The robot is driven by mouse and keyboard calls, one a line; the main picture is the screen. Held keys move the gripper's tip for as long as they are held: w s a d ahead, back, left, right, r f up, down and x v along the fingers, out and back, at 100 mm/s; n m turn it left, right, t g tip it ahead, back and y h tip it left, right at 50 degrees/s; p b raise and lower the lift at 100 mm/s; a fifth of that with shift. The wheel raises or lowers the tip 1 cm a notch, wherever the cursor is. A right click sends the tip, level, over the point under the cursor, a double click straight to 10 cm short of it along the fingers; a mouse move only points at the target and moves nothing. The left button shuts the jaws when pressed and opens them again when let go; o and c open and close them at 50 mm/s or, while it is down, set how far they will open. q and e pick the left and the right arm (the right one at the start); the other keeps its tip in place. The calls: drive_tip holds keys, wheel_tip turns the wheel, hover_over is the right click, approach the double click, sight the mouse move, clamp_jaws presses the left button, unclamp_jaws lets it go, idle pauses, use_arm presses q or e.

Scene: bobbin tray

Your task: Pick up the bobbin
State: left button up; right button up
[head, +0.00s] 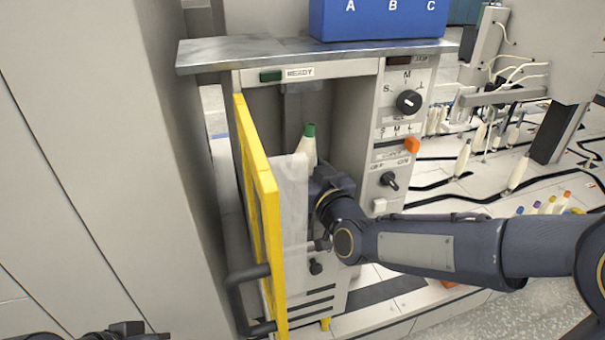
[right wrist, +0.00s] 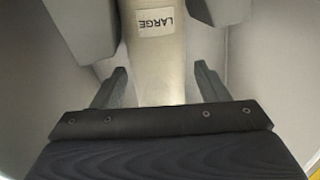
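The bobbin (head: 308,148), cream with a green top, stands upright inside the machine's open bay. In the right wrist view the bobbin (right wrist: 158,75) carries a label reading LARGE, upside down. My right gripper (right wrist: 160,75) is open, with one finger on each side of the bobbin and a gap on both sides. In the head view my right gripper (head: 318,182) reaches into the bay. Its fingers and the bobbin's lower part are hidden there. My left gripper (head: 125,328) shows only partly at the bottom left edge; its fingers are not clear.
A yellow-framed door (head: 262,200) with a clear panel stands open left of my right gripper. The control panel (head: 398,130) with knobs is on the right. A metal top (head: 250,52) holding a blue box (head: 375,20) lies above. More bobbins (head: 519,172) stand at the right.

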sight(305, 136)
drive_tip(key=c, duration=1)
drive_tip(key=shift+r, duration=0.15)
drive_tip(key=shift+c, duration=0.2)
drive_tip(key=shift+s+d+r, duration=0.1)
drive_tip(key=shift+r, duration=0.15)
wheel_tip(305, 136, up, 7)
drive_tip(key=p, duration=0.2)
drive_tip(key=shift+f+p, duration=0.15)
drive_tip(key=shift+p, duration=0.25)
drive_tip(key=w+d+v, duration=0.1)
drive_tip(key=d+v, duration=0.1)
drive_tip(key=v, duration=1.7)
drive_tip(key=shift+d+f, duration=0.25)
drive_tip(key=shift+d, duration=0.3)
drive_tip(key=shift+s, duration=0.1)
